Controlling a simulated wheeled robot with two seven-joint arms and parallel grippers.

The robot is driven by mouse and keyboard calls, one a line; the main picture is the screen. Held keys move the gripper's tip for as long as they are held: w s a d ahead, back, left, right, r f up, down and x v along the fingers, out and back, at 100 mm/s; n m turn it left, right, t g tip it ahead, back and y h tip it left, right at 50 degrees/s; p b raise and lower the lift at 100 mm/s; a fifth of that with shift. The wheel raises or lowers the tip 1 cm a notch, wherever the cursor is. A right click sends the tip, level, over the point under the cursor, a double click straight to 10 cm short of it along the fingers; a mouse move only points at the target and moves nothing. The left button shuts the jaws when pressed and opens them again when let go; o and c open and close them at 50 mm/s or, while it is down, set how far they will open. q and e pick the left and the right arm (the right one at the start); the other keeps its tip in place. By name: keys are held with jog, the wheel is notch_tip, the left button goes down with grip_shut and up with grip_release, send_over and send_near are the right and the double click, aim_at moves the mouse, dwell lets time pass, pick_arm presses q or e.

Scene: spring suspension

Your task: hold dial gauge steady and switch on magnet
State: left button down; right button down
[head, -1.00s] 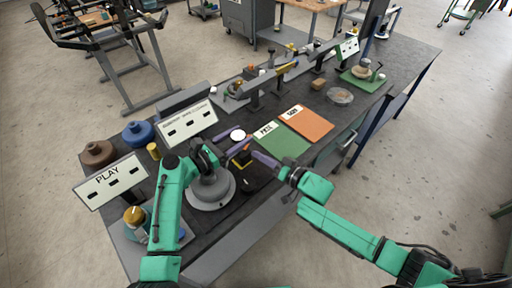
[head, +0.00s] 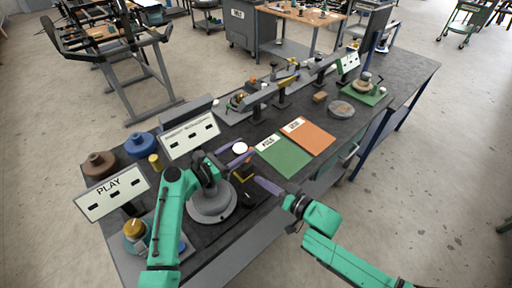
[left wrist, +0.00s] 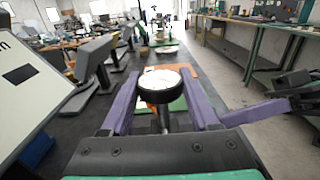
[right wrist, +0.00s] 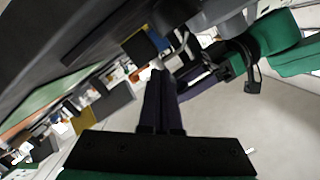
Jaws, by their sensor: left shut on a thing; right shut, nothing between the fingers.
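The dial gauge (head: 239,148) has a round white face and a black rim. In the left wrist view the gauge (left wrist: 160,84) stands upright between the purple fingers of my left gripper (left wrist: 165,100), which is shut on it, apparently at its stem. In the head view my left gripper (head: 238,157) is above the magnet base (head: 244,171), a small dark block with yellow, mostly hidden. In the right wrist view the base shows blue and yellow faces (right wrist: 146,46). My right gripper (head: 257,180) is shut and empty, just to the right of the base; its fingers (right wrist: 161,75) are together.
A green mat (head: 284,157) and an orange mat (head: 310,136) lie to the right. A PLAY sign (head: 112,192) and another white sign (head: 190,137) stand at left. Open floor lies beyond the bench's front edge.

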pick_arm(q)
jog(key=shift+c, duration=0.2)
grip_release()
jog(key=shift+f, duration=0.1)
